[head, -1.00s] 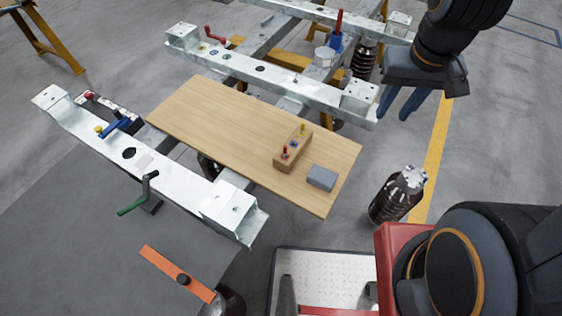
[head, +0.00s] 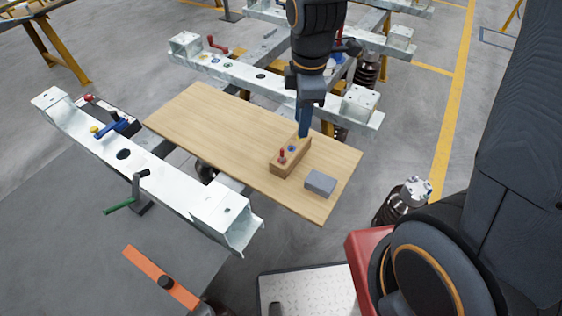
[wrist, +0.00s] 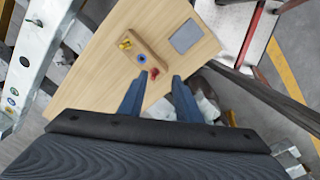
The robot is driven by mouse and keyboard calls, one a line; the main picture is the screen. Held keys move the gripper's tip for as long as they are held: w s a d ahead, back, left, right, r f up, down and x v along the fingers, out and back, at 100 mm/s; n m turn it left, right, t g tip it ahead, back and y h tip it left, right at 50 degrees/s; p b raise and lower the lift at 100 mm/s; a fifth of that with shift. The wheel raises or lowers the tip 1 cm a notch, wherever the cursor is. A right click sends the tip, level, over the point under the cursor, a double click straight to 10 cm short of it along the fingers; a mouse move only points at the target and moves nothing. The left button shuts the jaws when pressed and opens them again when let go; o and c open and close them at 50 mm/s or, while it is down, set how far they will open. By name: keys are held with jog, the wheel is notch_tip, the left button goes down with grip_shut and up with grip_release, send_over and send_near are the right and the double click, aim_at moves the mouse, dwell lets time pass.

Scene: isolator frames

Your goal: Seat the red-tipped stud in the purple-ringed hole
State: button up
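The red-tipped stud (head: 282,155) stands upright in a wooden block (head: 287,169) on the plywood board. It also shows in the wrist view (wrist: 154,73), just beyond my fingertips and roughly between them. A blue piece (wrist: 142,59) and a yellow-tipped stud (wrist: 125,44) share the block. My gripper (head: 303,132) is open, with nothing between its blue fingers (wrist: 159,79). Small ringed holes lie on the far metal beam (head: 240,72); I cannot tell which ring is purple.
A grey block (head: 320,183) lies on the board (head: 215,135) beside the wooden block. The near beam (head: 170,185) carries a green-handled crank (head: 130,200) and a blue clamp (head: 112,127). A red crank (head: 217,44) stands on the far beam. The board's left part is clear.

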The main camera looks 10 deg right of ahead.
aim_at(282, 149)
jog(key=a+f+n, duration=0.1)
jog(key=n, duration=0.2)
jog(key=w+a+f+n+b, duration=0.1)
jog(key=a+f+n, duration=0.1)
jog(key=w+a+f+n+b, duration=0.1)
jog(key=n, duration=0.2)
jog(key=shift+a+f+n+g, duration=0.3)
jog(key=shift+a+f, duration=0.05)
jog(key=shift+f, duration=0.05)
jog(key=shift+n, duration=0.7)
jog(key=shift+w+d+f+p, duration=0.1)
jog(key=shift+f+p, duration=0.2)
jog(key=shift+f, duration=1.8)
jog(key=shift+d+f+p, duration=0.1)
jog(key=shift+f+p, duration=0.2)
jog(key=shift+f, duration=1.75)
grip_shut()
